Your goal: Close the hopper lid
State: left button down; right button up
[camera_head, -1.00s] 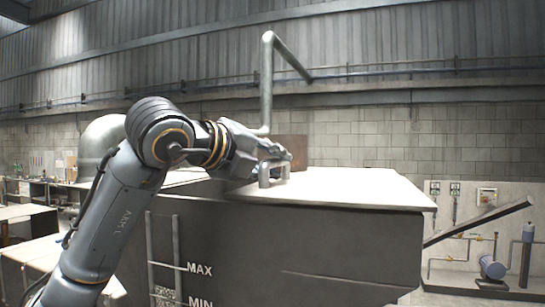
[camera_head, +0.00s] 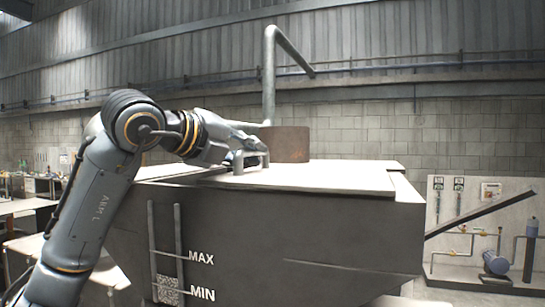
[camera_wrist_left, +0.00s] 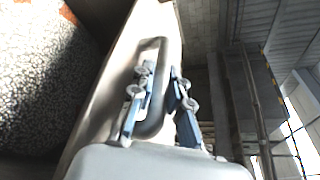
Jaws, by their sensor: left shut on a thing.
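The hopper (camera_head: 300,235) is a large dark grey bin with MAX and MIN marks on its front. Its pale flat lid (camera_head: 335,176) lies on the top, its right edge short of the hopper's right end. A grey bar handle (camera_head: 238,167) stands on the lid. My left gripper (camera_head: 252,146) is shut on this handle. In the left wrist view, the blue-grey fingers (camera_wrist_left: 162,105) sit on either side of the handle loop (camera_wrist_left: 156,62). Speckled granules (camera_wrist_left: 40,75) show beside the lid (camera_wrist_left: 112,75), so part of the opening is uncovered. My right gripper is not in view.
A brown plate (camera_head: 290,144) stands behind the handle, near a tall bent pipe (camera_head: 269,80). A sight tube (camera_head: 180,240) runs up the hopper's front left. A panel with pipes and a blue tank (camera_head: 495,262) stands at the right.

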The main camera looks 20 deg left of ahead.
pick_arm(q)
jog(key=a, duration=1.3)
jog(key=shift+w+a+p, duration=0.2)
jog(key=shift+a+p, duration=0.2)
jog(key=c, duration=1.6)
grip_release()
jog(key=shift+a, duration=0.1)
jog(key=shift+o, duration=0.2)
jog(key=shift+a, duration=0.2)
jog(key=shift+s+d, duration=0.1)
